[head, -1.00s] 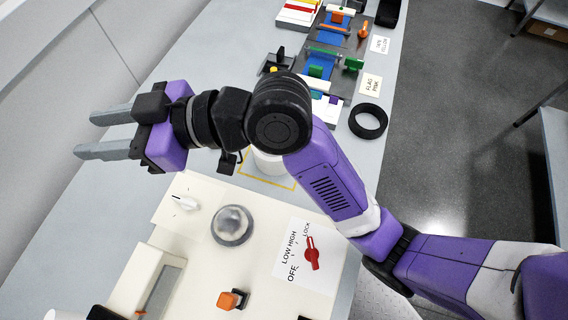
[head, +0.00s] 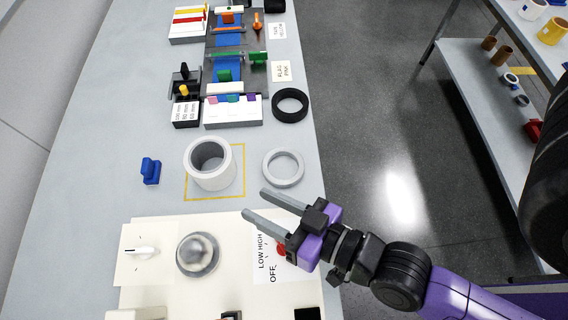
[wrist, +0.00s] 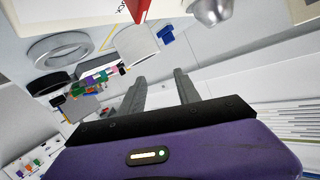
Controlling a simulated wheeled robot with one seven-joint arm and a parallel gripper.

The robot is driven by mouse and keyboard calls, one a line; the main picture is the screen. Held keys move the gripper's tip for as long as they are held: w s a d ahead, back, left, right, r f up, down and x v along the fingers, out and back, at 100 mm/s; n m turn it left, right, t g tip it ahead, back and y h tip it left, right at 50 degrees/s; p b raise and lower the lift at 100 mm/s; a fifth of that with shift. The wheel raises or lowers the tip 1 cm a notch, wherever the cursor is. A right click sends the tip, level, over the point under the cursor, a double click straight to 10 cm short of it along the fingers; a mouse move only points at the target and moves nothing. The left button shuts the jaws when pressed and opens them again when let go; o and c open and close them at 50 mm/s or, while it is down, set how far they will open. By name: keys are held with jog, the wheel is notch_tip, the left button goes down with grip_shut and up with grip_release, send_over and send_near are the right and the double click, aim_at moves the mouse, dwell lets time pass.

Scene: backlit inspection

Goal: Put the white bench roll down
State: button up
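The white bench roll (head: 212,182) stands upright on the grey bench, its hollow top facing up. It stands at the yellow outlined square (head: 243,160); part of the outline is hidden behind it. In the wrist view the roll (wrist: 136,50) shows beyond the fingers. My gripper (head: 256,203) is open and empty, to the right of and nearer than the roll, above the cream panel's far edge. The fingers (wrist: 160,76) are apart with nothing between them in the wrist view.
A pale ring (head: 283,168) and a black ring (head: 290,105) lie right of the roll. A blue piece (head: 150,171) stands left of it. The cream panel has a dome (head: 198,255) and a red knob (head: 282,248). Several fixtures fill the bench's far end.

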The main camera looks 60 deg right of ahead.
jog(key=s+d+r+n, duration=0.1)
jog(key=s+d+n, duration=0.1)
jog(key=s+d, duration=0.3)
jog(key=s, duration=0.4)
jog(key=shift+r+n, duration=0.2)
jog(key=shift+n, duration=0.2)
jog(key=shift+a, duration=0.1)
dwell(0.6)
